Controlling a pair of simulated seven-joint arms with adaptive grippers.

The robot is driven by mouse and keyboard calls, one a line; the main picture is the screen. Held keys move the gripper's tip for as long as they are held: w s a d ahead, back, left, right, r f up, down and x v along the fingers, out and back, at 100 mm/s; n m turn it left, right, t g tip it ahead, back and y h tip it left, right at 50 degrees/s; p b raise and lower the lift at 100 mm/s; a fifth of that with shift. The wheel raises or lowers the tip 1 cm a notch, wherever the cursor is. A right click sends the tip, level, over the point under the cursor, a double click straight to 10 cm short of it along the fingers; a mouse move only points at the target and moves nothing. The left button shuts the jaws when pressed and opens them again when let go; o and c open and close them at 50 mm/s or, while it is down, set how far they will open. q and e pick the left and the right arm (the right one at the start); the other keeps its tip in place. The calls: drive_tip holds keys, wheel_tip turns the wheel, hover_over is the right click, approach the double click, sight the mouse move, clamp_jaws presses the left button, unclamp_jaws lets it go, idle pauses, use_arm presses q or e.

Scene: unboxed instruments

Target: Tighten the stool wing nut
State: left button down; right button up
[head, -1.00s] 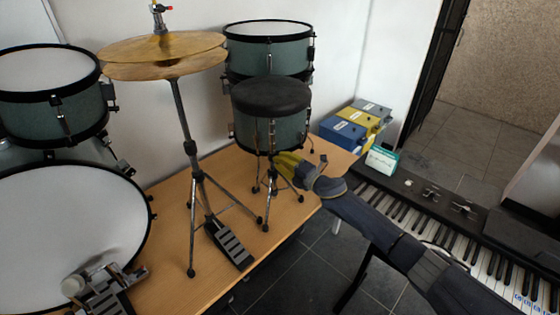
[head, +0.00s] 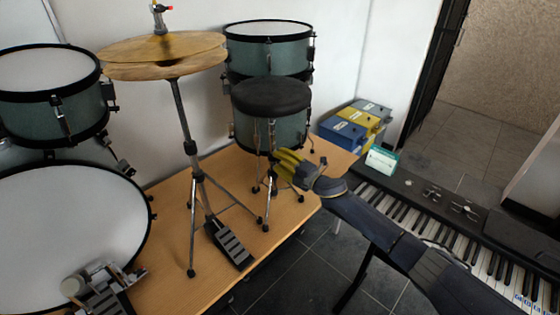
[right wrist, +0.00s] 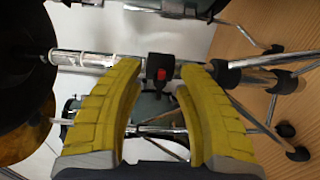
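The stool has a round black seat (head: 271,95) and chrome tripod legs, and stands on the wooden table in front of a green drum. In the right wrist view its chrome post (right wrist: 90,60) runs across the picture. On the post is a black collar (right wrist: 160,62) with a small red part (right wrist: 161,75), which looks like the wing nut. My right gripper (head: 278,164) has yellow fingers and is beside the post under the seat. In the right wrist view its fingers (right wrist: 161,68) are apart, with the collar just beyond and between the tips. I see no contact. My left gripper is out of view.
A hi-hat stand with brass cymbals (head: 165,52) and a pedal (head: 230,244) stands left of the stool. A keyboard (head: 450,220) lies under my right arm. Blue (head: 343,132) and yellow boxes sit at the back right. The wooden table (head: 170,225) has some bare room in front.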

drive_tip(key=shift+d, duration=0.1)
drive_tip(key=v, duration=1.2)
